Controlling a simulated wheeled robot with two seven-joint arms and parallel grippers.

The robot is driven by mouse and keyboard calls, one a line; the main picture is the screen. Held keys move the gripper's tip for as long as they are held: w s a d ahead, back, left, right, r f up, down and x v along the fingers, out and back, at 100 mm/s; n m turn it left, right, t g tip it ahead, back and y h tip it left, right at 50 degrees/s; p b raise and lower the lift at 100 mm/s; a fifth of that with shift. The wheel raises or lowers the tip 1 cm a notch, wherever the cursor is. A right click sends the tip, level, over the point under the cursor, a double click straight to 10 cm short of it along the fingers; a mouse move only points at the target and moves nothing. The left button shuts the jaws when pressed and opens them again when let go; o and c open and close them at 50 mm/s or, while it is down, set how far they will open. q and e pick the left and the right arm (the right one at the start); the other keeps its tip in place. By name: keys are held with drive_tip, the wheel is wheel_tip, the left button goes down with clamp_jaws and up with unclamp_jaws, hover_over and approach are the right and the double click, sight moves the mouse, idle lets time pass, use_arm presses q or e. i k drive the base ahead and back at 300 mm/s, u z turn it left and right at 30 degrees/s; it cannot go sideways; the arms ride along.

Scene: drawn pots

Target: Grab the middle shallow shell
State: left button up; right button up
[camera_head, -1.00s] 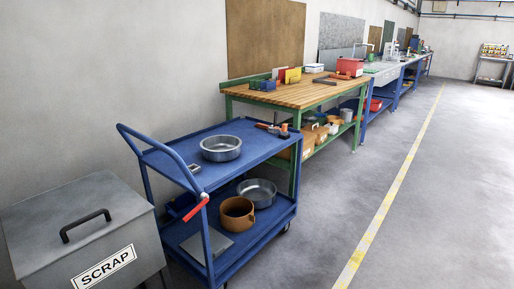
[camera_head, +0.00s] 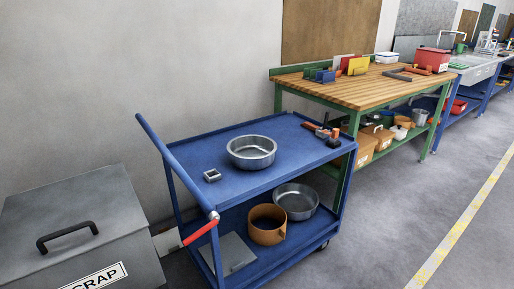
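A shallow round metal pan (camera_head: 252,152) sits upright on the top shelf of the blue cart (camera_head: 222,177), near its middle. A second shallow metal pan (camera_head: 297,201) sits on the cart's lower shelf, with its far rim in the shade of the top shelf. An orange-brown pot (camera_head: 266,226) with a dark inside stands beside it on the lower shelf. I cannot tell which of these is the middle shallow shell. Neither of my grippers shows in the head view.
A grey scrap bin (camera_head: 80,230) stands left of the cart. A small metal block (camera_head: 212,175) and tools (camera_head: 325,133) lie on the top shelf. A wooden workbench (camera_head: 350,91) stands behind, to the right. The floor (camera_head: 400,215) right of the cart is clear.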

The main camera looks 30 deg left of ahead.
sight(248, 152)
drive_tip(key=u, duration=0.7)
drive_tip(key=i, duration=0.8)
drive_tip(key=u, duration=0.85)
